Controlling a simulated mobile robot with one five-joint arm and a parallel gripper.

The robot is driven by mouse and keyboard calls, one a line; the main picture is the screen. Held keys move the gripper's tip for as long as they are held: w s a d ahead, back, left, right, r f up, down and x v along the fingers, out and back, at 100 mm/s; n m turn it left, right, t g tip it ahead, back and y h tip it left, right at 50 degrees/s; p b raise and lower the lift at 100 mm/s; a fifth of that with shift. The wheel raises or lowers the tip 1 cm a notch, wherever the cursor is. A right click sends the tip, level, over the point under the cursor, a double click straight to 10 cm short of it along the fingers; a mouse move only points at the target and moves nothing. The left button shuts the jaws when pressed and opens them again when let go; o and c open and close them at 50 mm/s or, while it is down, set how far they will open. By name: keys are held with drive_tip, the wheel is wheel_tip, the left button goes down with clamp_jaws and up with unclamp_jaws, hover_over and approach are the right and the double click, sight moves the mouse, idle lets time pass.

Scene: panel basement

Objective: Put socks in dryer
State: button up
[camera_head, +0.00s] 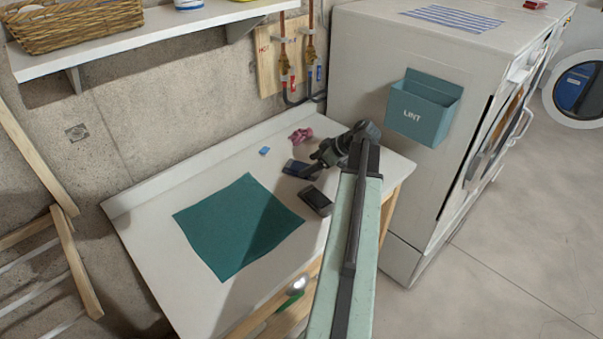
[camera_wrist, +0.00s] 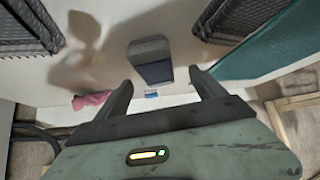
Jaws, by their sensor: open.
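A crumpled pink cloth (camera_head: 301,135), which may be a sock, lies on the white counter near the wall. It also shows left of my gripper in the wrist view (camera_wrist: 91,98). My gripper (camera_head: 307,184) is open low over the counter, between the pink cloth and the teal mat. In the wrist view, a grey block-like thing with a dark blue end (camera_wrist: 151,58) sits between the spread ribbed fingers (camera_wrist: 130,22); I cannot tell what it is or whether they touch it. A white front-loading machine (camera_head: 360,60) with a lint bin stands to the right, probably the dryer.
The teal mat (camera_head: 235,225) lies flat left of my gripper, with a small blue item (camera_head: 264,151) behind. The teal lint bin (camera_head: 423,108) juts from the machine's side. A round door (camera_head: 580,88) shows at the far right. Pipes stand behind; the floor at right is clear.

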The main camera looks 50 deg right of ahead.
sight(302, 167)
drive_tip(key=b+x, duration=0.2)
drive_tip(key=x, duration=0.1)
drive_tip(key=b+x, duration=0.1)
drive_tip(key=x, duration=0.1)
drive_tip(key=shift+d+b, duration=0.3)
drive_tip(key=shift+w+a, duration=0.1)
drive_tip(key=shift+w, duration=0.1)
drive_tip(key=shift+r, duration=0.1)
drive_tip(key=c, duration=1.6)
wheel_tip(302, 167, up, 10)
drive_tip(key=p, duration=1)
